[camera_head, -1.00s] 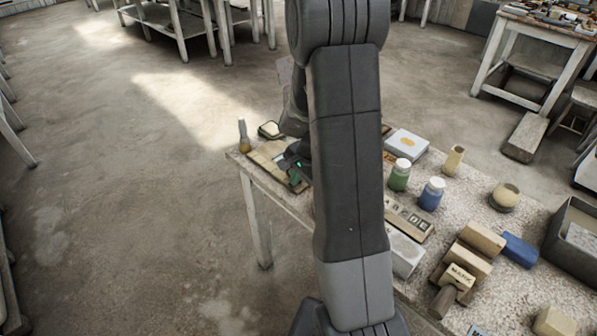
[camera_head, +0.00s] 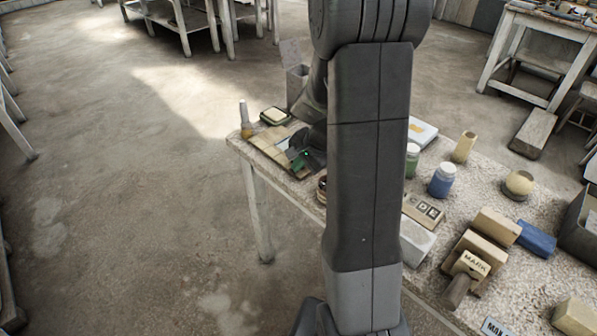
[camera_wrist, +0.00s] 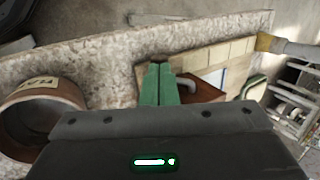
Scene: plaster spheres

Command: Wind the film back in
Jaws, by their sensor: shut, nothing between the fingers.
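My gripper (camera_wrist: 160,78) is shut and empty, its two green fingers side by side in the wrist view. It also shows, small and partly behind my arm, in the head view (camera_head: 302,160). In the wrist view a reddish-brown box (camera_wrist: 206,92) with a pale curved piece on it lies just right of the fingertips, partly hidden by them. I cannot tell whether they touch. A brown round container (camera_wrist: 66,90) with a pale label (camera_wrist: 36,82) stands at the left; the gripper body covers part of it. No strip of film is clearly recognisable.
A board with pale tiles (camera_wrist: 222,52) lies beyond the fingers. A brush (camera_head: 245,120) stands near the table (camera_head: 236,145) corner. A green jar (camera_head: 412,160), a blue jar (camera_head: 441,181) and several blocks stand to the right. Bare floor lies left of the table.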

